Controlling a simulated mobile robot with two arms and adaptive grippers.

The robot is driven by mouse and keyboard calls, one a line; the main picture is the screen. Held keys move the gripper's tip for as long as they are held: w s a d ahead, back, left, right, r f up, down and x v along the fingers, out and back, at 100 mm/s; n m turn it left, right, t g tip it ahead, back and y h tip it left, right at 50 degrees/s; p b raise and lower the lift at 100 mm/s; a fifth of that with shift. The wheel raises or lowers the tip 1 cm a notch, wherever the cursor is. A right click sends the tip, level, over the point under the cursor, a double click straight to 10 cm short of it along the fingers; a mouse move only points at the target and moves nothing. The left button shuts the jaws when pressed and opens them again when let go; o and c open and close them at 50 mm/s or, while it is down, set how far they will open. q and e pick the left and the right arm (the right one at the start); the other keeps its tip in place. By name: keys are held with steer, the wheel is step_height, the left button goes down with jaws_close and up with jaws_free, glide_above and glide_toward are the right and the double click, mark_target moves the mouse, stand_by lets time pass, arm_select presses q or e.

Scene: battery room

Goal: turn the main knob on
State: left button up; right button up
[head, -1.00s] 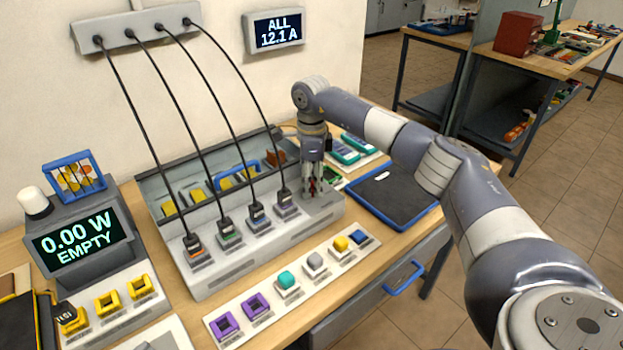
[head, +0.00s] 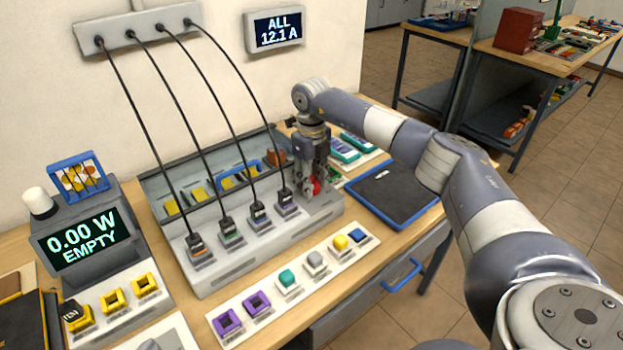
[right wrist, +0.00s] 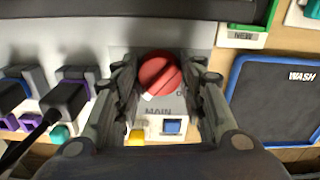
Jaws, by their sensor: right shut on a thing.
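The main knob (right wrist: 159,75) is round and red with a pale pointer line, above the printed word MAIN in the right wrist view. In the head view the red knob (head: 317,186) shows at the right end of the grey charger box (head: 240,262). My right gripper (head: 313,190) points down over it, and its two fingers are shut on the knob from both sides, as the right wrist view also shows (right wrist: 160,88). The knob's setting is partly hidden by the fingers. My left gripper is not in view.
Several black plugs with cables (head: 286,200) stand in the charger box left of the knob. A blue-rimmed WASH tray (head: 396,211) lies to the right. A strip of coloured blocks (head: 259,329) lies in front. The wall display (head: 274,30) reads ALL 12.1 A.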

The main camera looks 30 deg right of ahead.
steer(key=shift+m, duration=0.6)
steer(key=o, duration=1.1)
steer(key=shift+r, duration=0.3)
step_height(320, 180, up, 12)
steer(key=shift+f, duration=0.25)
